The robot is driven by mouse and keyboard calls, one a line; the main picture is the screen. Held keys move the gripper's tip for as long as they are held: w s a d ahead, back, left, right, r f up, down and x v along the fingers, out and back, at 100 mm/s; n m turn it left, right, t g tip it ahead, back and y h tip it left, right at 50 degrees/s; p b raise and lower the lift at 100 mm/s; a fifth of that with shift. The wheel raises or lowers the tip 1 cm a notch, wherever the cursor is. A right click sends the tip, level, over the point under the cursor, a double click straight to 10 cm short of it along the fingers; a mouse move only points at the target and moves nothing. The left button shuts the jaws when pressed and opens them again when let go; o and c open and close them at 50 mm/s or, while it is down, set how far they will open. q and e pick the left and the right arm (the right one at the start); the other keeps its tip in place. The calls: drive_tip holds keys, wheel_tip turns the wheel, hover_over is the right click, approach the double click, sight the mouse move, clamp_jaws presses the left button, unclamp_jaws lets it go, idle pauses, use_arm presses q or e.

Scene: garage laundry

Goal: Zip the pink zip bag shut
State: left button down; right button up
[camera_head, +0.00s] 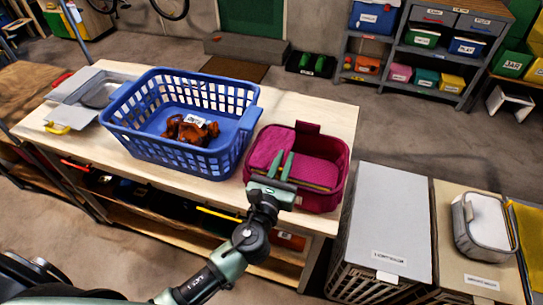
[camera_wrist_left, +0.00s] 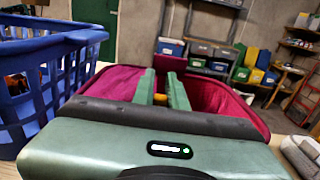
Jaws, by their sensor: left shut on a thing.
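The pink zip bag (camera_head: 333,190) stands on the wooden table's right end, beside the blue basket. Its dark pink sides rise around an open-looking top, with a lighter pink layer at the left and a thin yellowish line along the near inside. My left gripper (camera_head: 281,164) reaches over the bag's near edge. In the left wrist view its green fingers (camera_wrist_left: 162,88) are close together over the bag (camera_wrist_left: 205,95), with a small orange-yellow piece (camera_wrist_left: 160,99), apparently the zip pull, between them. The fingers hide part of the zip. My right gripper is out of view.
A blue laundry basket (camera_head: 140,141) with a brown item and a white label inside stands left of the bag. Grey trays (camera_head: 75,88) lie at the table's far left. A grey bin (camera_head: 385,205) stands below at the right. Bare wood (camera_head: 325,107) shows behind the bag.

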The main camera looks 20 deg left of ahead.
sight(330, 181)
use_arm(q)
drive_tip(key=d, duration=0.7)
drive_tip(key=shift+s+d, duration=0.1)
drive_tip(key=shift+d, duration=0.15)
drive_tip(key=d, duration=0.3)
drive_tip(key=shift+s+d+b, duration=0.1)
drive_tip(key=shift+d+b, duration=0.25)
drive_tip(key=shift+d, duration=0.7)
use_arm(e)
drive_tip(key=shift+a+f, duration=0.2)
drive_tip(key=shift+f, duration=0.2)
use_arm(q)
drive_tip(key=shift+a, duration=0.1)
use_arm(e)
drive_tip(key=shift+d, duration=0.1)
use_arm(q)
drive_tip(key=c, duration=1.5)
unclamp_jaws()
drive_tip(key=shift+c, duration=0.2)
drive_tip(key=shift+o, duration=0.7)
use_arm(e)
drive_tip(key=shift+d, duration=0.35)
